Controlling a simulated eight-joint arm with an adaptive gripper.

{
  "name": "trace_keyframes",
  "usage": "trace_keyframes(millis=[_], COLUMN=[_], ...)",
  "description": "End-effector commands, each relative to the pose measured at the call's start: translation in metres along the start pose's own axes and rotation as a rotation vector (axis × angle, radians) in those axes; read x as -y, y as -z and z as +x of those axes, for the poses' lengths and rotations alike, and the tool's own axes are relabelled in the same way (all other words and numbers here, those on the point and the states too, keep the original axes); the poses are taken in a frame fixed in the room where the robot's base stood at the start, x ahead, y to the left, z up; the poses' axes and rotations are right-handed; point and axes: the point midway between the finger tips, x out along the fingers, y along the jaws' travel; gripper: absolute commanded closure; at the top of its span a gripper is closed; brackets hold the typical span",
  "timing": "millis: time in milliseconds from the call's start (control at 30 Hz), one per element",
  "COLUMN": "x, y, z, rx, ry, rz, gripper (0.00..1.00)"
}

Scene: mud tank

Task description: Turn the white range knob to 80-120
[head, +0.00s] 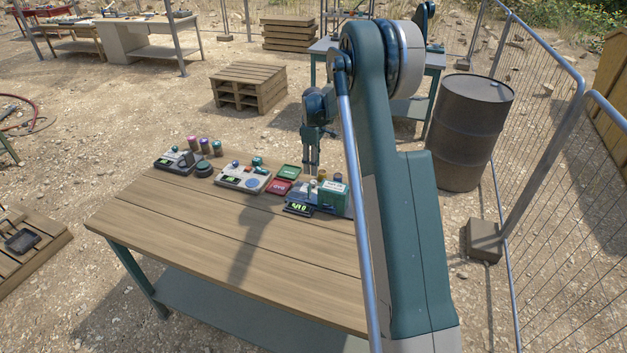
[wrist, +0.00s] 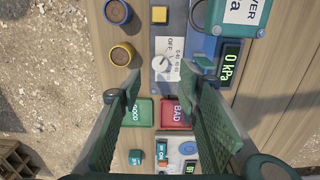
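The white range knob (wrist: 166,68) is on a grey panel (wrist: 158,48) in the wrist view. Printed markings beside it include OFF; the range numbers are too small to read surely, as is the knob's exact setting. My gripper (wrist: 155,86) is open, with its fingers apart on either side of the panel and nothing between them. In the head view my gripper (head: 311,163) hangs above the back right of the table. The display (wrist: 230,65) beside the panel reads 0 kPa. I cannot make out the knob in the head view.
Green GOOD (wrist: 137,112) and red BAD (wrist: 176,113) trays lie beside the panel. Two cups (wrist: 122,54) (wrist: 118,12), a yellow block (wrist: 159,14) and a green box (wrist: 244,16) stand near it. Other devices (head: 243,178) line the back; the wooden table's front (head: 210,235) is clear.

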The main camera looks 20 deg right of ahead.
Motion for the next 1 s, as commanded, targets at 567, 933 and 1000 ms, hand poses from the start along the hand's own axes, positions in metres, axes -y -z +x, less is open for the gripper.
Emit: trace_keyframes(millis=[567, 933, 1000], x=[0.0, 0.0, 0.0], y=[0.0, 0.0, 0.0], z=[0.043, 0.075, 0.077], rx=[0.0, 0.0, 0.0], ry=[0.0, 0.0, 0.0], rz=[0.0, 0.0, 0.0], gripper=[0.66, 0.66, 0.66])
